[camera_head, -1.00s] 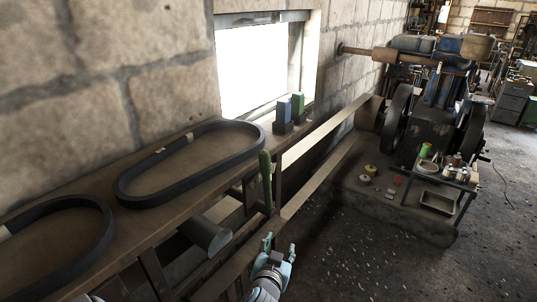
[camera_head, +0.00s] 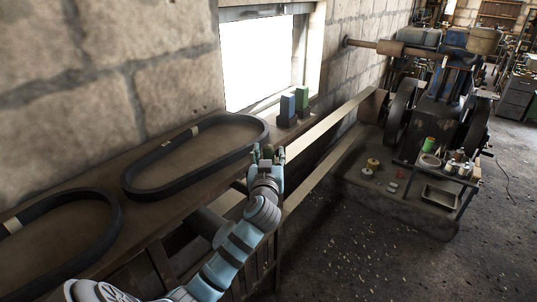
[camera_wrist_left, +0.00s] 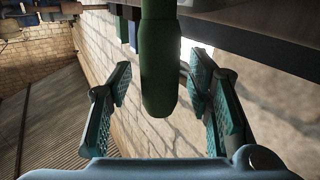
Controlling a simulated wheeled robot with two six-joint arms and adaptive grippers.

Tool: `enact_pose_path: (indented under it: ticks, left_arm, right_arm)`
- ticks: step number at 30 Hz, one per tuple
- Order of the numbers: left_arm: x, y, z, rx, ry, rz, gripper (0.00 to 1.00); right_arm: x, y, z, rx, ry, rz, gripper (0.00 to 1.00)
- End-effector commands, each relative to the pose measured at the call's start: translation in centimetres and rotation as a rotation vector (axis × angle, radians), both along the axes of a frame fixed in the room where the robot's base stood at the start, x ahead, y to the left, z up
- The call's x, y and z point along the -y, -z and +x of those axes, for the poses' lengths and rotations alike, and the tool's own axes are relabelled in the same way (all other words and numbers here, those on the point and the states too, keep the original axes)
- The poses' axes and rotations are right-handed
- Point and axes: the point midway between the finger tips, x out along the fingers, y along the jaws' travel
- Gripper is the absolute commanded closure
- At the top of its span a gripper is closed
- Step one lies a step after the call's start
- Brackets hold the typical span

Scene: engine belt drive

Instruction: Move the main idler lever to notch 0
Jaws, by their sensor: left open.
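The main idler lever's green handle (camera_wrist_left: 160,70) hangs between the open fingers of my left gripper (camera_wrist_left: 160,105) in the left wrist view. There is a gap between the handle and the fingers on both sides. In the head view my left gripper (camera_head: 268,155) is at the bench's front edge, and its fingers and wrist hide most of the lever; only a bit of green (camera_head: 268,151) shows between the fingers. The notches and the lever's lower part are hidden. My right gripper is not in view.
Two black belts lie on the bench (camera_head: 100,178), one in the middle (camera_head: 150,192) and one at left (camera_head: 110,240). A blue block (camera_head: 287,107) and a green block (camera_head: 302,98) stand by the window. A flat drive belt (camera_head: 325,125) runs to the engine (camera_head: 440,110).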

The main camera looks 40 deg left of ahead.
Motion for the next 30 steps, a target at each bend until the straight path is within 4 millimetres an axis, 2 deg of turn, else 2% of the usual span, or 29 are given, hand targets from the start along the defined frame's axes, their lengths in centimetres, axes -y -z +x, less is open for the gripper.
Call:
enact_pose_path:
  ticks: [6, 8, 15, 23, 30]
  left_arm:
    - [0.0, 0.0, 0.1, 0.0, 0.0, 0.0, 0.54]
    - [0.0, 0.0, 0.1, 0.0, 0.001, 0.0, 0.62]
    - [0.0, 0.0, 0.1, 0.0, 0.001, 0.0, 1.0]
    - [0.0, 0.0, 0.2, -0.006, 0.0, 0.0, 1.0]
    - [-0.4, -0.6, 1.9, -0.093, -0.005, -0.002, 1.0]
  right_arm:
    - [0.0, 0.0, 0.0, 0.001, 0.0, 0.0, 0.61]
    - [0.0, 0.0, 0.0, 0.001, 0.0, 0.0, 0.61]
    - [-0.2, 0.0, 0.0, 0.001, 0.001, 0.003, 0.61]
    - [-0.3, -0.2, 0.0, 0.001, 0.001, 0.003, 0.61]
    - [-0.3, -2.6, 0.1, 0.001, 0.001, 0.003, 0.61]
